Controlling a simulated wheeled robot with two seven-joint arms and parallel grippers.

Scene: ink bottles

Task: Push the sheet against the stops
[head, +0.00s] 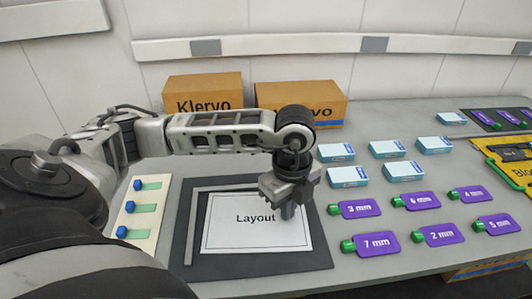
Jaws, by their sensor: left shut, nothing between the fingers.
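A white sheet (240,235) marked "Layout" lies on a dark board (320,256). Grey stops run along the board's left side (192,230) and its far side (222,187). A narrow dark gap shows between the sheet and the left stop. The sheet's far edge lies close to the far stop; I cannot tell if they touch. My left gripper (288,212) is shut and empty, pointing down at the sheet's right part, and it hides the far right corner. I cannot tell whether its tips touch the sheet. My right gripper is not in view.
A cream panel (131,240) with blue-and-green pieces lies left of the board. Several purple tags (374,244) and pale blue boxes (348,176) lie to the right. Two cardboard cartons (330,98) stand behind. A yellow case (505,175) is at the far right.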

